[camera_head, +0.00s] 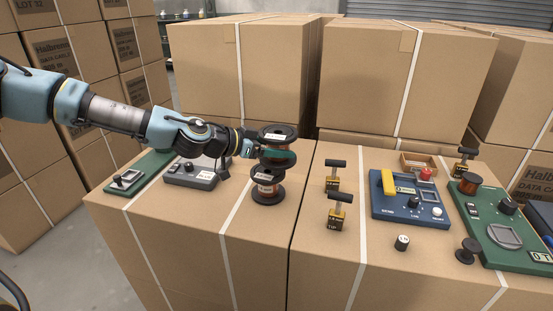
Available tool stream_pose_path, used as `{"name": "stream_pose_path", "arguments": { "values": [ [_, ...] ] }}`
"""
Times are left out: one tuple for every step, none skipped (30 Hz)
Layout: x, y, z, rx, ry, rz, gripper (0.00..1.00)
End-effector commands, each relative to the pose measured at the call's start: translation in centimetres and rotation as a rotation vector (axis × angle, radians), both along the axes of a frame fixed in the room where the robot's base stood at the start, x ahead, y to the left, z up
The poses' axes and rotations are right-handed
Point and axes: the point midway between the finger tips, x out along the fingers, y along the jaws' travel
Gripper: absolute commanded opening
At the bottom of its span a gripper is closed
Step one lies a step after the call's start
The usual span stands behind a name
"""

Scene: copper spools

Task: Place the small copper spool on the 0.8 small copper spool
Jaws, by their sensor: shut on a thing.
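My gripper (259,150) reaches in from the left and is shut on a dark-flanged spool (279,133) with a white label near its top. A greenish band shows around the middle of this spool; I cannot tell if it is winding or part of a finger. Directly below, a second spool (267,189) with copper winding, black flanges and a white label stands upright on the cardboard box. The held spool is slightly right of the lower one's centre. I cannot tell whether they touch. The label text is too small to read.
Grey (190,174) and green (134,174) devices lie left. Two T-handled tools (335,177) (338,213), a blue control panel (408,204), a green panel (502,233), a copper spool (470,183) and a dark spool (467,250) lie right. Tall boxes (245,75) stand behind. The front-middle box top is clear.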

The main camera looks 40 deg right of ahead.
Motion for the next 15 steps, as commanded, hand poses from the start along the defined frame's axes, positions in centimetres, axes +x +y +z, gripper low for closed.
{"name": "stream_pose_path", "arguments": {
  "values": [
    [0.0, -0.1, -0.4, -0.001, 0.004, 0.0, 0.0],
    [-0.1, -0.1, -0.8, -0.001, 0.004, 0.0, 0.0],
    [-0.1, 0.0, -1.4, 0.0, 0.003, 0.0, 0.0],
    [0.0, 0.0, -1.8, 0.0, 0.004, 0.001, 0.0],
    [0.0, 0.0, -2.2, 0.0, 0.004, 0.001, 0.0],
    [0.0, -0.1, -2.6, -0.001, 0.003, 0.001, 0.0],
    [0.0, -0.1, -2.9, -0.001, 0.004, 0.0, 0.0],
    [0.0, -0.1, -3.1, -0.001, 0.003, 0.001, 0.0],
    [0.0, -0.1, -3.3, -0.002, 0.001, 0.0, 0.0],
    [0.0, -0.1, -3.5, -0.002, 0.0, 0.0, 0.0],
    [0.0, -0.1, -3.6, -0.002, 0.0, 0.0, 0.0],
    [0.0, 0.0, -3.6, -0.002, 0.0, 0.0, 0.0],
    [0.0, -0.1, -3.6, -0.002, -0.001, -0.001, 0.0],
    [0.0, -0.1, -3.6, -0.002, -0.001, -0.001, 0.0],
    [0.0, 0.0, -3.6, -0.001, -0.002, -0.001, 0.0]
  ]
}}
